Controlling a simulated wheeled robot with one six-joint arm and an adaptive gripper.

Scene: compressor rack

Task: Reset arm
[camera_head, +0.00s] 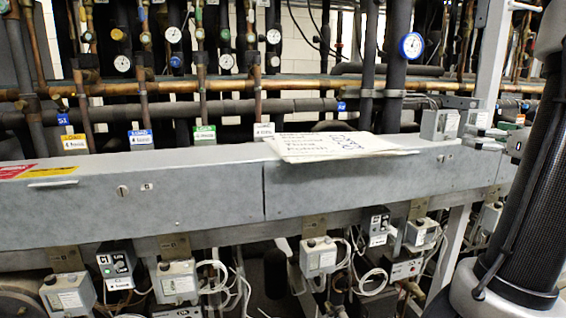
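In the head camera view, a dark, ribbed cylindrical part (525,190) with a pale grey base stands at the right edge; it appears to be a link of my arm. My gripper is not in the view, so I cannot see whether it is open or holds anything. The rest of the arm is cut off by the picture edge.
A long grey metal duct (190,205) crosses the rack, with papers (335,146) lying on top. Pipes and gauges (172,35) fill the space behind. Control boxes (320,257) and loose cables (370,280) hang below. A grey upright post (490,60) stands near my arm.

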